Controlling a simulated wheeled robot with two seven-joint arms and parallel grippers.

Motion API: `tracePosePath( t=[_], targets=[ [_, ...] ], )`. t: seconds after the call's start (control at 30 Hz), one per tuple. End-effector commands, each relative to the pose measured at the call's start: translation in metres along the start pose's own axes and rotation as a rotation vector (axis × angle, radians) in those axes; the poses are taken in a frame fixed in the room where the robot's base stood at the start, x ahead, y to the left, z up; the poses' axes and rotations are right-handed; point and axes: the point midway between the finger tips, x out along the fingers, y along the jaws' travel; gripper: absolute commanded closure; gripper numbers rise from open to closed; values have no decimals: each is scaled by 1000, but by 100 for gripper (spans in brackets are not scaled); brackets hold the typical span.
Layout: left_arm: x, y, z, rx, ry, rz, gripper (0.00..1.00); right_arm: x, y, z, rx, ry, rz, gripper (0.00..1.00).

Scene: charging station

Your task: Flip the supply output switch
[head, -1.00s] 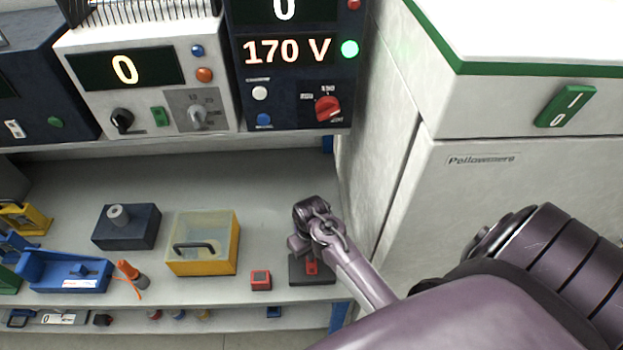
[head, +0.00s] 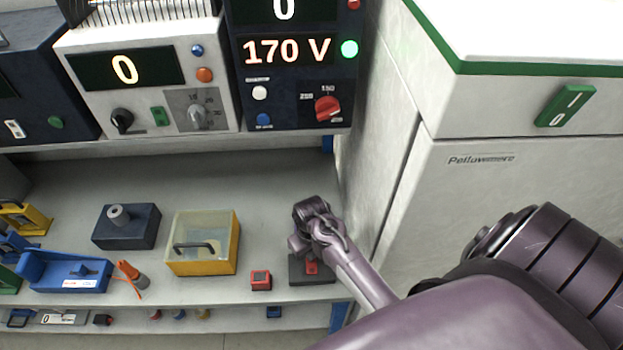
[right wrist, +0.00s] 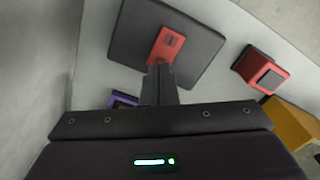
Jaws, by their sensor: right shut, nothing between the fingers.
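A dark flat box (head: 325,274) with a small red switch (head: 311,268) on top lies at the right end of the shelf. No label on it can be read. In the right wrist view the dark box (right wrist: 198,38) and the red switch (right wrist: 172,44) are straight ahead of the fingers. My right gripper (head: 299,246) is over the box; it also shows in the wrist view (right wrist: 160,76). It is shut and empty. Its fingertips overlap the near end of the switch in that view; I cannot tell whether they touch. My left gripper is not in view.
A small red block (head: 261,280) and a yellow box with a clear lid (head: 203,262) stand left of the dark box. Instruments stand above, one display reading 170 V (head: 288,50). A white cabinet (head: 500,190) bounds the right side.

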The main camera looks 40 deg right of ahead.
Motion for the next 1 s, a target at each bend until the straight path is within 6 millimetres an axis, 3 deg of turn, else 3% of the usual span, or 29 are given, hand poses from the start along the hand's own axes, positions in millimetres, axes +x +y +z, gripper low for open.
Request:
tracePosePath(
  t=[1.0],
  targets=[
    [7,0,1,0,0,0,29,16,0,0,0,0,0,100]
  ],
)
